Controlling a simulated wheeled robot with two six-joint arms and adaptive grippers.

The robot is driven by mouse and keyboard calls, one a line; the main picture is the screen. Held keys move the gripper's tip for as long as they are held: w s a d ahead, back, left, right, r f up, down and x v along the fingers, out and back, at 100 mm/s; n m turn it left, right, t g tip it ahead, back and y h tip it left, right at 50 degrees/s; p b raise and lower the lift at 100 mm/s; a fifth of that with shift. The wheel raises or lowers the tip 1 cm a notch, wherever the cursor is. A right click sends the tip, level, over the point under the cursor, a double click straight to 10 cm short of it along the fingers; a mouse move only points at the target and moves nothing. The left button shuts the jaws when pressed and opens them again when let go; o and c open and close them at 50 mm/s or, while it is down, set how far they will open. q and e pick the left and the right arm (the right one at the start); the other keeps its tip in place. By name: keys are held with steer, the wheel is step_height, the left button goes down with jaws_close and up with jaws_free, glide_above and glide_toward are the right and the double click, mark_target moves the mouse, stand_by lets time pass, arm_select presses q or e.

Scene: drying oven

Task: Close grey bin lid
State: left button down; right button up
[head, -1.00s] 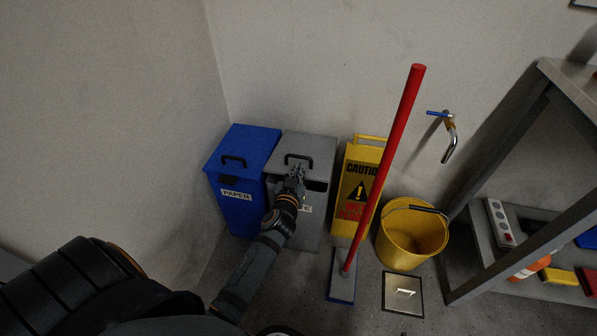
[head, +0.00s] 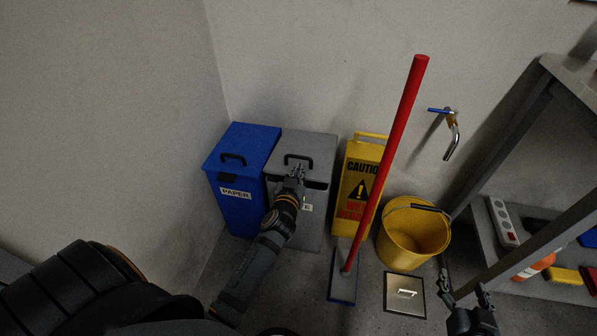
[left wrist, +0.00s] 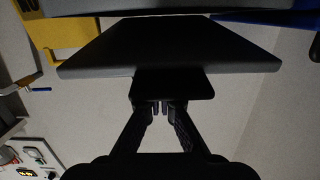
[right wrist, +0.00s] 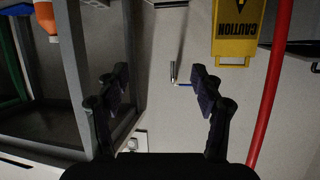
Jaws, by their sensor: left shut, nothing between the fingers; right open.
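The grey bin (head: 323,225) stands against the wall with its grey lid (head: 318,147) on top, a black handle on the lid. The lid lies nearly flat; a dark strip shows under its front edge, and I cannot tell whether that is a gap. My left gripper (head: 298,172) is shut and empty at the lid's front edge. In the left wrist view its fingertips (left wrist: 160,108) are close to a dark part below the lid (left wrist: 90,62); contact is unclear. My right gripper (head: 465,284) is open and empty at lower right, and also shows in its wrist view (right wrist: 160,72).
A blue paper bin (head: 240,205) stands left of the grey bin. A yellow caution sign (head: 357,170), a red-handled mop (head: 398,125) and a yellow bucket (head: 412,240) stand to the right. A metal shelf frame (head: 520,120) is at far right, near my right gripper.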

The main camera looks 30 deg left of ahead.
steer(key=shift+w+r+t, duration=0.2)
steer(key=shift+r, duration=0.25)
steer(key=shift+w+r+t, duration=0.2)
steer(key=shift+r, duration=0.25)
steer(key=shift+r, duration=0.1)
